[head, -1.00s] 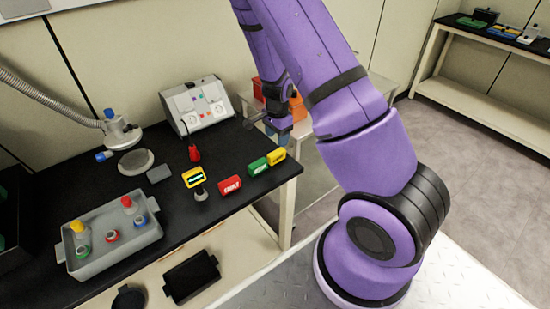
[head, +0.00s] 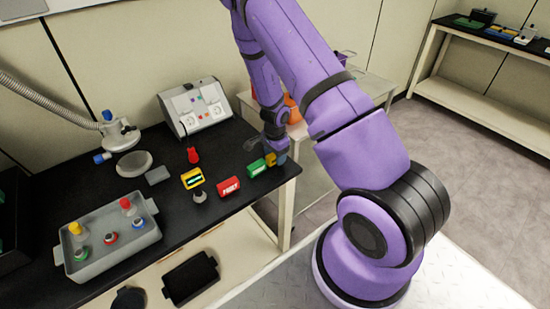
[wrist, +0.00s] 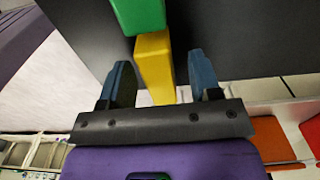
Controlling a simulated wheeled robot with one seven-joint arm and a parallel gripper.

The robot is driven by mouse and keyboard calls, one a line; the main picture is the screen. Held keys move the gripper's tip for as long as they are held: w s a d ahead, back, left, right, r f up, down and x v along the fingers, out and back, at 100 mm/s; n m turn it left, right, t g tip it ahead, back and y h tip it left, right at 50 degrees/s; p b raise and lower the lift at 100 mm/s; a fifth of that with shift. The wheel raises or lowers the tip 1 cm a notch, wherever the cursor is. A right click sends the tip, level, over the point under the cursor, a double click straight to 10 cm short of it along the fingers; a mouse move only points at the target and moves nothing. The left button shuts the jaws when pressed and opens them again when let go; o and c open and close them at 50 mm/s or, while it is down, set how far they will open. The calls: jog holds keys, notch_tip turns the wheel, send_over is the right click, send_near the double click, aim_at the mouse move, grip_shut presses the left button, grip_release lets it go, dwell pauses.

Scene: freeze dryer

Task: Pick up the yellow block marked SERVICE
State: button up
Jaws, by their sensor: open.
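The yellow block (head: 270,159) stands at the right end of the black bench, its marking not legible here. In the wrist view the yellow block (wrist: 154,62) lies between the two blue fingers of my gripper (wrist: 160,85), with a gap on each side. My gripper (head: 279,153) is open and low over the bench's right edge, partly covering the block in the head view. The green block (head: 257,167) stands just left of the yellow one and shows beyond it in the wrist view (wrist: 138,15).
A grey tray (head: 110,265) holds several flasks or stoppers. A grey control box (head: 196,110) stands behind. The bench's right edge is close to the blocks.

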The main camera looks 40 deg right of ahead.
jog(key=shift+c, duration=0.4)
jog(key=c, duration=0.9)
jog(key=shift+r, duration=0.1)
